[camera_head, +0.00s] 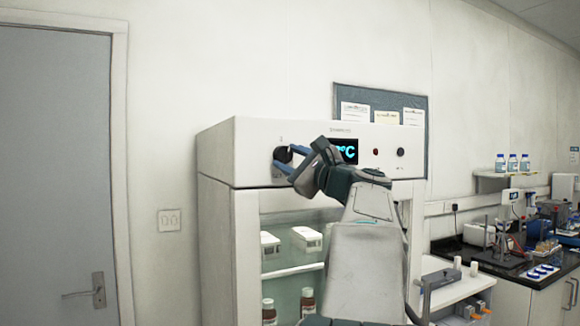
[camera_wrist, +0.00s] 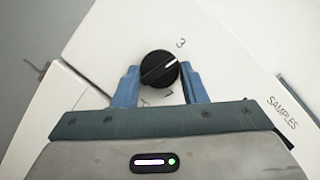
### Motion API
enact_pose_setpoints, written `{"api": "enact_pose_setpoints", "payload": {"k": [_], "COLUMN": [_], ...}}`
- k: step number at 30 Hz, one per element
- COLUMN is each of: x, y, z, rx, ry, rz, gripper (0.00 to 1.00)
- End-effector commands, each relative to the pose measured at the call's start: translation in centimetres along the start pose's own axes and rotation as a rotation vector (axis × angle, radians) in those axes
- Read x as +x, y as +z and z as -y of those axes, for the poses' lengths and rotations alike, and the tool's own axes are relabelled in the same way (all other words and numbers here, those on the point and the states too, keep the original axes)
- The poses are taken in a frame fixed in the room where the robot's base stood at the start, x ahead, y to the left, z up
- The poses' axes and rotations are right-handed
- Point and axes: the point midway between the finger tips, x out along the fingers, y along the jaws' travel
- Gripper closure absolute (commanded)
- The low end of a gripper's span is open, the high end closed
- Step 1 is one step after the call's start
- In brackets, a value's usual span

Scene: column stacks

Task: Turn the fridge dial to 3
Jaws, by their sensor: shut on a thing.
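The fridge dial (camera_wrist: 158,71) is a round black knob on the white front panel. Its white pointer line aims to the right and slightly up in the wrist view. A printed 3 stands above and right of the knob, and the pointer is not in line with it. Other marks below the knob are partly hidden by my gripper. My gripper (camera_wrist: 160,78) has its two blue fingers on either side of the knob, shut on it. In the head view the dial (camera_head: 281,155) is at the panel's left, with my gripper (camera_head: 288,158) at it.
The white fridge (camera_head: 218,155) has a lit display (camera_head: 347,152), partly hidden by my arm. Bottles and white boxes stand behind its glass. A grey door (camera_head: 55,180) is at the left. A cluttered lab bench (camera_head: 520,275) is at the right.

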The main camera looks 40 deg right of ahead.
Motion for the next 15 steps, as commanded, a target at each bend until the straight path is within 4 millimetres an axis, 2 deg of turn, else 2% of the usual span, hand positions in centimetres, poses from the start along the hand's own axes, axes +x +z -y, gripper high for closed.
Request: {"api": "enact_pose_setpoints", "payload": {"k": [6, 15], "x": [0.06, 0.07], "y": [-0.03, -0.02], "z": [0.11, 0.21], "rx": [-0.137, -0.238], "ry": [0.058, 0.102], "rz": [0.0, 0.001], "gripper": [0.84, 0.84]}}
